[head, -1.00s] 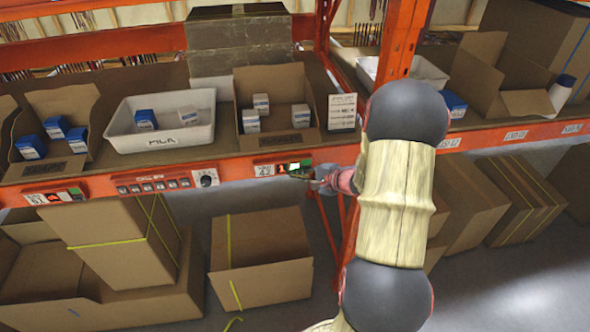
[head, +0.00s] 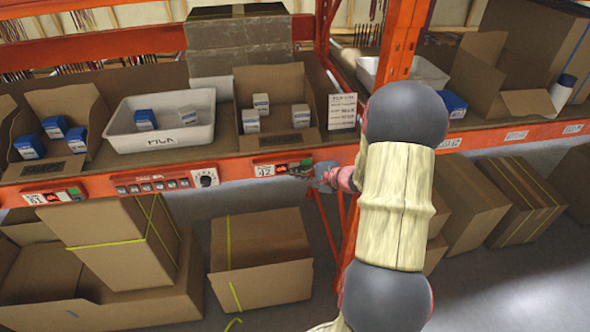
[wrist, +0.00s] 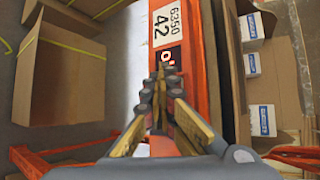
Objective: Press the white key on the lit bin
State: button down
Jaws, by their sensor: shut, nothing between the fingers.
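The rail module marked 42 (head: 280,169) is on the orange shelf rail below an open cardboard bin (head: 275,105). Its label and a small red-and-black panel show in the wrist view (wrist: 168,58). In the head view it has a dark panel with red, and no bright white or green patch shows there. In the head view my gripper (head: 308,172) is at the module's right end. The tips cover part of the module, so the white key is hidden, and contact cannot be told.
Another module (head: 54,196) with red and green parts is at the left of the rail. A button panel with a knob (head: 205,178) lies between. A white tray (head: 205,130) and bins with blue-and-white boxes stand above. Cardboard boxes (head: 262,255) stand below.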

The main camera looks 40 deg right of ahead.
jog(key=shift+s, duration=0.1)
dwell(0.3)
jog(key=shift+s+a+b, duration=0.4)
jog(key=shift+s+b, duration=0.15)
jog(key=shift+s, duration=0.05)
jog(key=shift+s, duration=0.1)
jog(key=s+a, duration=0.1)
jog(key=s+b, duration=0.1)
jog(key=s+a+b, duration=0.1)
jog(key=s, duration=0.1)
jog(key=shift+a, duration=0.35)
dwell(0.8)
